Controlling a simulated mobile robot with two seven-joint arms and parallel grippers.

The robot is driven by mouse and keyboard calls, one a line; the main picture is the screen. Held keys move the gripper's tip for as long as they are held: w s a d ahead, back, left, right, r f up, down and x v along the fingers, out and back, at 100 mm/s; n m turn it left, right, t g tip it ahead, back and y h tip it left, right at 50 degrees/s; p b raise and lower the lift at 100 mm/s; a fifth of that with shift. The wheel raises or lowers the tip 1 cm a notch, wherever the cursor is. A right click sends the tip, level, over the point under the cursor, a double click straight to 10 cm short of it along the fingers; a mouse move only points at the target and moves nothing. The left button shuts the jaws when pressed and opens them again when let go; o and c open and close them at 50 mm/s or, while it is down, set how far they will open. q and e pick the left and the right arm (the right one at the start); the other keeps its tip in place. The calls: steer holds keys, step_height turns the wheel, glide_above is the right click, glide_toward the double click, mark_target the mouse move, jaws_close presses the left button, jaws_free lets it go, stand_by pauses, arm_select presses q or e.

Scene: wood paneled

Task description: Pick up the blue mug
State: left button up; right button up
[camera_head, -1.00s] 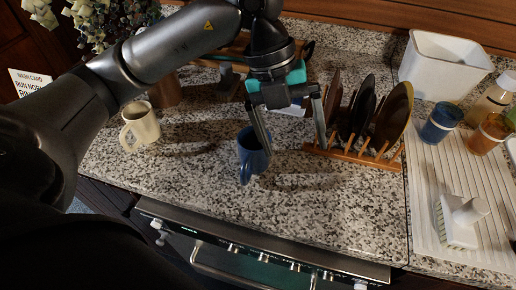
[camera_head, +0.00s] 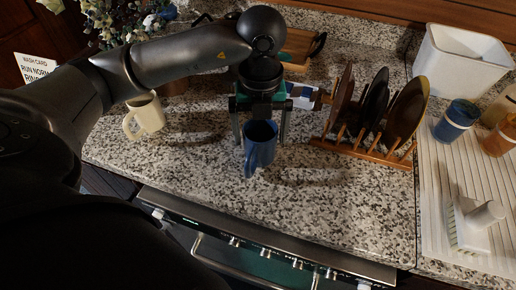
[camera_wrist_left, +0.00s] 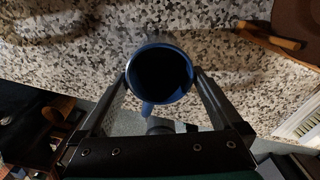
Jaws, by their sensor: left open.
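The blue mug (camera_head: 260,148) stands upright on the granite counter, left of the plate rack, with its handle toward the front. My left gripper (camera_head: 261,138) is open and right behind the mug in the head view, with a finger to each side. In the left wrist view the mug (camera_wrist_left: 159,74) shows its dark opening between the tips of the open left gripper (camera_wrist_left: 160,82), its handle pointing down in the picture. I cannot tell whether the fingers touch it. My right gripper is not in view.
A wooden rack (camera_head: 366,152) with several plates stands just right of the mug. A cream mug (camera_head: 146,116) is to the left. A wooden board (camera_head: 301,46) lies behind. A ribbed drainboard (camera_head: 448,190) with cups is at right. The counter's front is clear.

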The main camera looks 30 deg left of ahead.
mark_target(261, 150)
arm_select(q)
step_height(261, 150, down, 5)
steer(key=shift+s+d+f+b, duration=0.1)
steer(key=shift+s+f+b, duration=0.05)
steer(key=shift+b, duration=0.15)
steer(key=c, duration=1.4)
